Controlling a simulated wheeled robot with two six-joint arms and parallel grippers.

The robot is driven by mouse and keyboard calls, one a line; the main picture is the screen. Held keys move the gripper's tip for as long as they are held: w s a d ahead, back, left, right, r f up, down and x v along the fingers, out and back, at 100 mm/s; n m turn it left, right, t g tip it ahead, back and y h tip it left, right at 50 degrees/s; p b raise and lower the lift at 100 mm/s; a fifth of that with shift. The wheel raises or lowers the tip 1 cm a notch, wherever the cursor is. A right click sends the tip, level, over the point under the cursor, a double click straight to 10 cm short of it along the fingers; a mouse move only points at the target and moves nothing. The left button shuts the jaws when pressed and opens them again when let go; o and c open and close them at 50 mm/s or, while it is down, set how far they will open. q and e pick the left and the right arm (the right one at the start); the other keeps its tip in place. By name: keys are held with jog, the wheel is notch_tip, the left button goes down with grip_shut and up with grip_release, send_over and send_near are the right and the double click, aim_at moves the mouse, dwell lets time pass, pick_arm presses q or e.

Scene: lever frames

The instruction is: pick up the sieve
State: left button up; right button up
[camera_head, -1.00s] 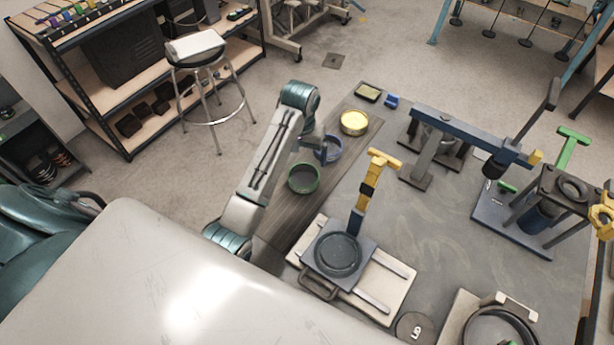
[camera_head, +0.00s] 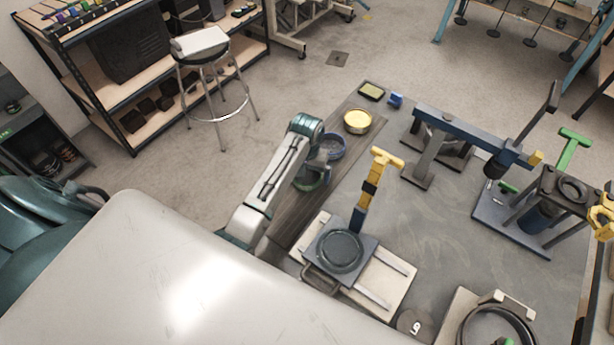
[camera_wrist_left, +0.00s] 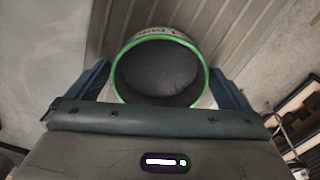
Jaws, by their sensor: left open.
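A round sieve with a green rim (camera_head: 309,184) sits on the dark wooden strip (camera_head: 285,226) along the left side of the table, partly hidden by my left arm. In the left wrist view the green-rimmed sieve (camera_wrist_left: 158,73) shows its grey mesh and a printed label on its side. My left gripper (camera_wrist_left: 159,72) is open, with one dark blue finger on each side of the sieve. I cannot tell whether the fingers touch it. A blue round sieve (camera_head: 334,147) and a yellow round one (camera_head: 357,121) stand farther along the strip.
A press plate with a yellow T-handle (camera_head: 384,160) stands right of the strip. A blue lever frame (camera_head: 465,132) and a green-handled press (camera_head: 572,139) stand farther right. A stool (camera_head: 205,60) and a shelf stand beyond the table.

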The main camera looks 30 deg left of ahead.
pick_arm(q)
jog(key=c, duration=1)
jog(key=shift+r, duration=0.1)
